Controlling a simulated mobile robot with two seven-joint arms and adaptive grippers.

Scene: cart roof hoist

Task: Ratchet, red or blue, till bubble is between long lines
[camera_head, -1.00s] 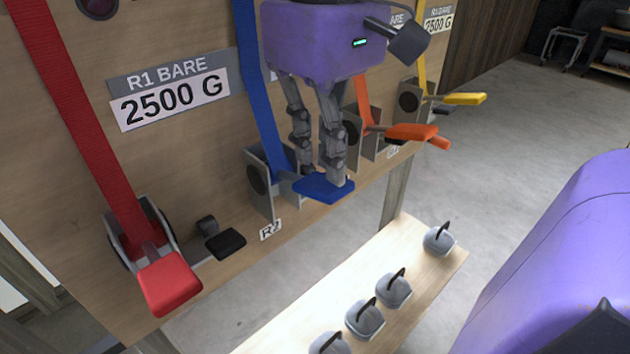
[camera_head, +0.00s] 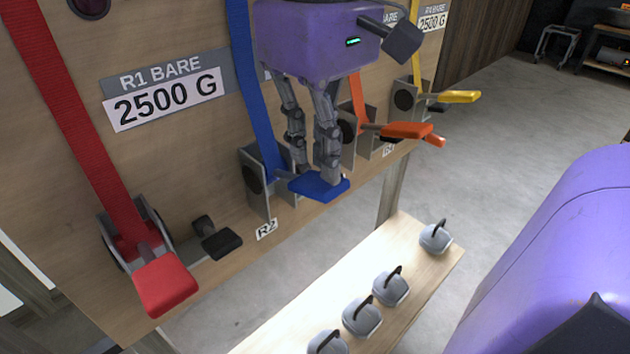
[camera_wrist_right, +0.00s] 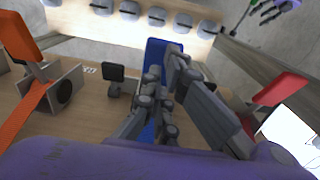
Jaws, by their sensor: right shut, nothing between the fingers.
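The red ratchet handle (camera_head: 165,284) sticks out from the board at left, under a red strap (camera_head: 75,130). The blue ratchet handle (camera_head: 318,187) sticks out near the middle, under a blue strap (camera_head: 250,90). My right gripper (camera_head: 328,180) is shut and empty, pointing down with its fingertips at the top of the blue handle; exact contact is hard to tell. In the right wrist view, the fingers (camera_wrist_right: 172,60) partly cover the blue handle, and the red handle (camera_wrist_right: 282,90) is at right. I see no bubble or long lines.
Orange (camera_head: 407,130) and yellow (camera_head: 460,97) ratchet handles stick out farther along the board. A small black lever (camera_head: 222,244) sits between red and blue. Several grey weights stand on a wooden bench (camera_head: 300,320) below. Open floor lies beyond.

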